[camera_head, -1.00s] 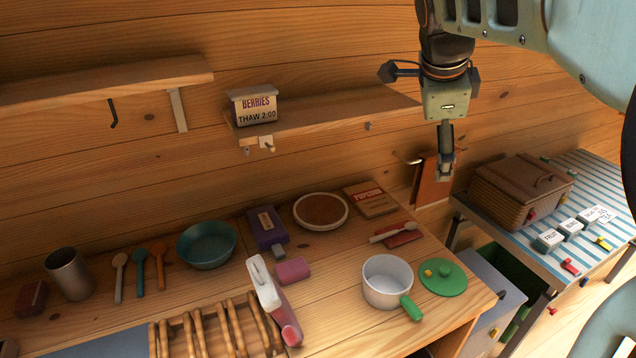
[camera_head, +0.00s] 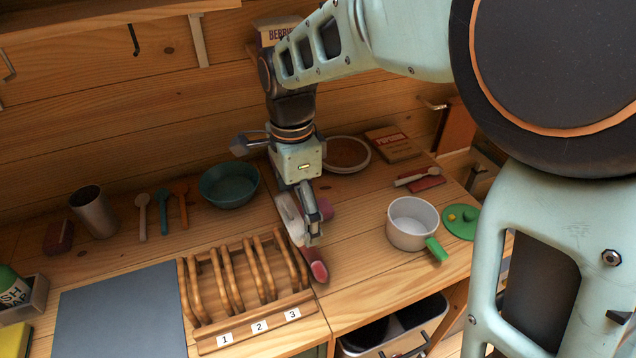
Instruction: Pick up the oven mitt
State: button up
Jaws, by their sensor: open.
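No thing in view is plainly an oven mitt. A long thing (camera_head: 318,271), pinkish red at its near end and white at its far end, lies on the counter right of the wooden rack; I cannot tell whether it is the mitt. My gripper (camera_head: 309,226) is open, points down over this thing and hides its middle. I cannot tell whether the fingers touch it. A rust-coloured flat piece (camera_head: 457,125) hangs at the wall on the right, partly hidden by my arm.
The wooden rack (camera_head: 250,319) with several upright slats stands close left of the gripper. A white pot (camera_head: 408,238) with a green handle stands to the right. A teal bowl (camera_head: 229,186) and a metal cup (camera_head: 93,212) stand behind. A grey mat (camera_head: 120,315) is bare.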

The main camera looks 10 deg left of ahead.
jog(key=shift+w+d+f+p, duration=0.1)
jog(key=shift+w+f+p, duration=0.05)
jog(key=shift+f, duration=0.85)
jog(key=shift+w+d+f+p, duration=0.1)
jog(key=shift+w+f+p, duration=0.1)
jog(key=shift+f, duration=0.85)
jog(key=shift+w+f+p, duration=0.1)
jog(key=shift+f+p, duration=0.05)
jog(key=shift+f, duration=0.85)
jog(key=shift+c, duration=0.6)
jog(key=c, duration=1)
jog(key=shift+o, duration=0.2)
